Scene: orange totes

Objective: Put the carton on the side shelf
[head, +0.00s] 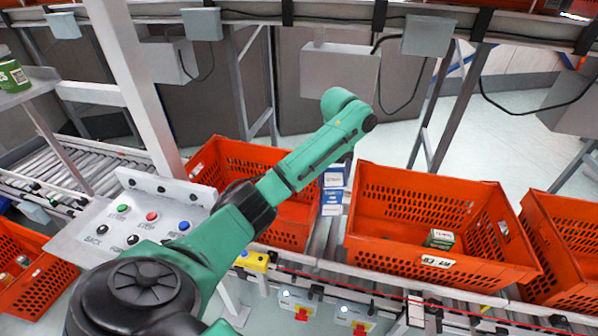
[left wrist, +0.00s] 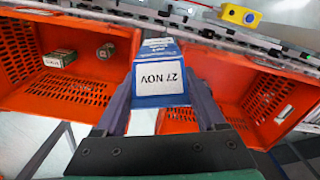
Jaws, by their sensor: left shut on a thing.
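My left gripper (left wrist: 160,82) is shut on a blue and white carton (left wrist: 160,68) with a "27 NOV" label, one finger on each side of it. In the head view the carton (head: 332,199) shows below my green left arm, in the gap between two orange totes. The arm largely hides the gripper there. I cannot tell whether the carton touches the conveyor below. The side shelf (head: 30,92) is a pale ledge at the far left, with a green jar (head: 11,74) on it. My right gripper is not in view.
The right tote (head: 440,207) holds a small green box (head: 439,239). The left tote (head: 215,163) stands partly behind my arm. A white post (head: 140,85) and a button panel (head: 140,215) stand between the totes and the shelf. Grey boxes hang from the rail behind.

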